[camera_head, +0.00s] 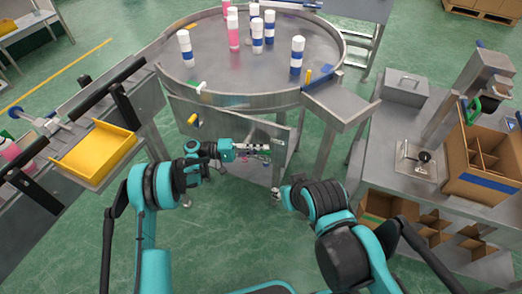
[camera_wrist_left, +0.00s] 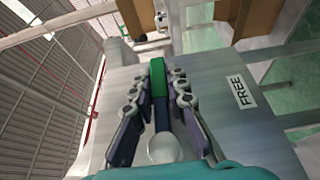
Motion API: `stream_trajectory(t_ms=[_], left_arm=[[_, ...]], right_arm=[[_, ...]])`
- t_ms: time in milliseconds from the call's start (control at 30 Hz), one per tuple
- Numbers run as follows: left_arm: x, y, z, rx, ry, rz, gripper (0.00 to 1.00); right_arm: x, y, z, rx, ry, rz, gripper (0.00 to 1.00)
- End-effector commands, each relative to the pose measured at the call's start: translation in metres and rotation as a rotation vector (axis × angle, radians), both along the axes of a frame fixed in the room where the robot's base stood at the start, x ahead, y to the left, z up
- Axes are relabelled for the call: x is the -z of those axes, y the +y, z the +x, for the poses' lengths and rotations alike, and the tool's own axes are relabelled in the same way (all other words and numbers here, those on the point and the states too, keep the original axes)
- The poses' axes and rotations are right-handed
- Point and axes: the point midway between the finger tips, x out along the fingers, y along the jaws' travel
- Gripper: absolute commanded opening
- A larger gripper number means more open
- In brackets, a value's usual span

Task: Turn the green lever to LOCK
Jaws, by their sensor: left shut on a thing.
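In the left wrist view the green lever (camera_wrist_left: 158,78) lies between the two fingers of my left gripper (camera_wrist_left: 160,84), which are shut on it. The lever has a green grip, a dark blue shaft and a pale round knob (camera_wrist_left: 163,149) at the near end. It lies over a grey metal plate (camera_wrist_left: 236,125), with a FREE label (camera_wrist_left: 241,91) to its right. No LOCK label is readable. In the head view my left gripper (camera_head: 256,152) is at the panel below the round table and hides the lever. My right gripper (camera_head: 276,193) is small and mostly hidden by its arm.
The round steel table (camera_head: 205,65) carries several white cans with pink or blue bands. A yellow tray (camera_head: 95,150) sits on the left conveyor. At right a bench (camera_head: 375,135) holds a press and a cardboard box (camera_head: 480,165). Green floor (camera_head: 215,235) is open below.

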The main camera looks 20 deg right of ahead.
Motion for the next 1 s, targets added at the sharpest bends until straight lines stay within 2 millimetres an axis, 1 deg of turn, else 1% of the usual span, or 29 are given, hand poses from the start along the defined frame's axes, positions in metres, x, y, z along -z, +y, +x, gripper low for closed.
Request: stream_trajectory(t_ms=[100, 133, 167, 200, 500, 633, 767, 1000], left_arm=[[-0.003, 0.0, 0.002, -0.006, 0.002, -0.006, 0.0], [-0.003, 0.0, 0.002, -0.006, 0.002, -0.006, 0.17], [-0.003, 0.0, 0.002, -0.006, 0.001, -0.006, 0.25], [-0.003, 0.0, 0.002, -0.005, 0.001, -0.006, 0.35], [-0.002, 0.0, 0.001, -0.003, 0.0, -0.003, 0.35], [-0.001, 0.009, 0.004, -0.004, 0.0, -0.002, 0.35], [-0.001, 0.032, 0.011, -0.006, 0.0, -0.002, 0.35], [0.0, 0.083, 0.025, -0.006, 0.0, -0.003, 0.35]], right_arm=[[0.0, 0.0, 0.0, 0.0, 0.0, 0.0, 0.36], [0.0, 0.0, 0.0, 0.0, 0.0, 0.0, 0.36], [0.0, 0.0, 0.0, 0.0, 0.0, 0.0, 0.36], [0.0, 0.0, 0.0, 0.0, 0.0, 0.0, 0.36], [0.0, 0.0, 0.0, 0.0, 0.0, 0.0, 0.36], [0.0, 0.0, 0.0, 0.0, 0.0, 0.0, 0.36], [0.0, 0.0, 0.0, 0.0, 0.0, 0.0, 0.36], [0.0, 0.0, 0.0, 0.0, 0.0, 0.0, 0.36]])
